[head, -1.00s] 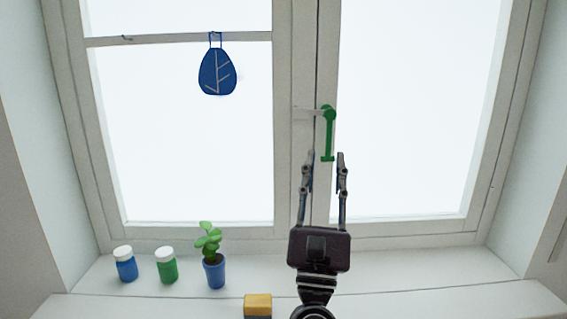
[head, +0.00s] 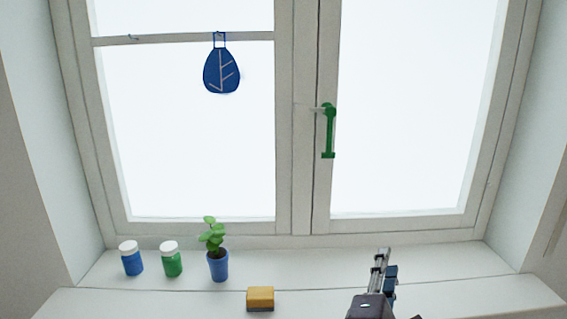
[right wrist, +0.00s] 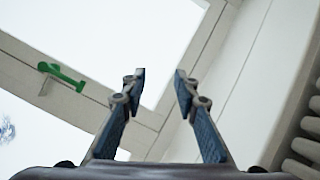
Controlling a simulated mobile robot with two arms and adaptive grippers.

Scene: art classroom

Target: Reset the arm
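My right gripper (head: 383,262) is at the lower right of the head view, in front of the windowsill and well below the window handle. In the right wrist view its two fingers (right wrist: 158,88) stand apart with nothing between them. The green window handle (head: 328,132) hangs pointing down on the middle frame of the window. It also shows at the left of the right wrist view (right wrist: 62,77), apart from the fingers. My left gripper is in neither view.
On the sill (head: 420,277) stand a blue jar (head: 132,262), a green jar (head: 171,263) and a potted plant (head: 218,265). A yellow-topped sponge or block (head: 260,298) lies near the front edge. A blue leaf ornament (head: 221,70) hangs from the left window's bar. The sill's right part looks clear.

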